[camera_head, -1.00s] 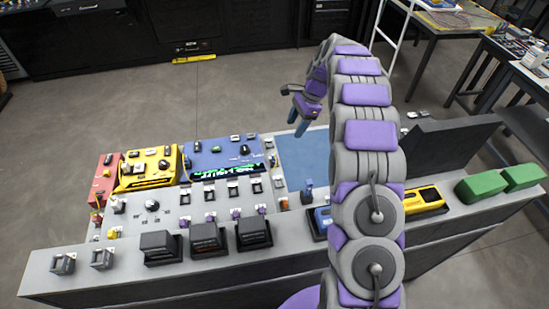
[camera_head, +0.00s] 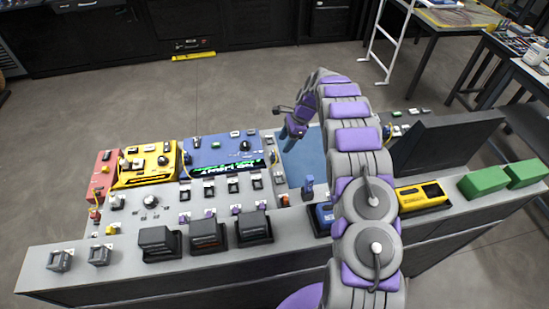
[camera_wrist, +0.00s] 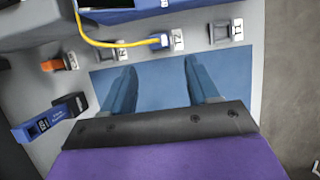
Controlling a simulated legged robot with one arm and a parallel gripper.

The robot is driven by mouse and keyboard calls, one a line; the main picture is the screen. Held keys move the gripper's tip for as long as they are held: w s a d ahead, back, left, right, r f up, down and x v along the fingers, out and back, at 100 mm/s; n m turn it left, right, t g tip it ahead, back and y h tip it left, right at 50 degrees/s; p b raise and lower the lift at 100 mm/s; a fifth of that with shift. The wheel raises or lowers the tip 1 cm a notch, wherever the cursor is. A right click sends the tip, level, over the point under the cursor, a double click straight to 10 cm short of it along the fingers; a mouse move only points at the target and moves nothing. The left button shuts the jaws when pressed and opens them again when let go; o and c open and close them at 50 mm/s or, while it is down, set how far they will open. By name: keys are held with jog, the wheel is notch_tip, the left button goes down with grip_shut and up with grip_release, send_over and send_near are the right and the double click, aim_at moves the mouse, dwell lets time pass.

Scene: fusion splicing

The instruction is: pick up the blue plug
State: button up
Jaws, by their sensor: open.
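The blue plug (camera_wrist: 156,41) is on the end of a yellow cable (camera_wrist: 100,42) in the wrist view. It sits at a small labelled grey socket on the light grey panel, just above the blue mat (camera_wrist: 160,88). My gripper (camera_wrist: 161,66) is open, with two blue fingers apart and nothing between them. The fingertips point towards the plug, which appears beyond them and between them in the picture. In the head view my gripper (camera_head: 288,140) is over the blue mat (camera_head: 305,160). I cannot make out the plug there.
More grey sockets (camera_wrist: 226,31) and an orange plug (camera_wrist: 58,63) flank the blue plug. A blue device (camera_wrist: 52,118) stands at the left of the mat. A dark screen (camera_head: 442,147) and a yellow device (camera_head: 422,196) are to the right of my arm.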

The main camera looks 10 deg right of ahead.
aim_at(276, 152)
jog(key=b+x, duration=0.1)
jog(key=x, duration=0.2)
jog(key=a+b+x, duration=0.1)
jog(key=x, duration=0.3)
jog(key=shift+w+a+r, duration=0.1)
jog(key=shift+r, duration=0.15)
grip_shut()
notch_tip(276, 152, up, 10)
jog(key=p, duration=0.2)
dwell(0.7)
jog(key=c, duration=0.6)
grip_release()
jog(key=shift+c, duration=0.2)
jog(key=c, duration=0.5)
jog(key=shift+p, duration=0.3)
grip_shut()
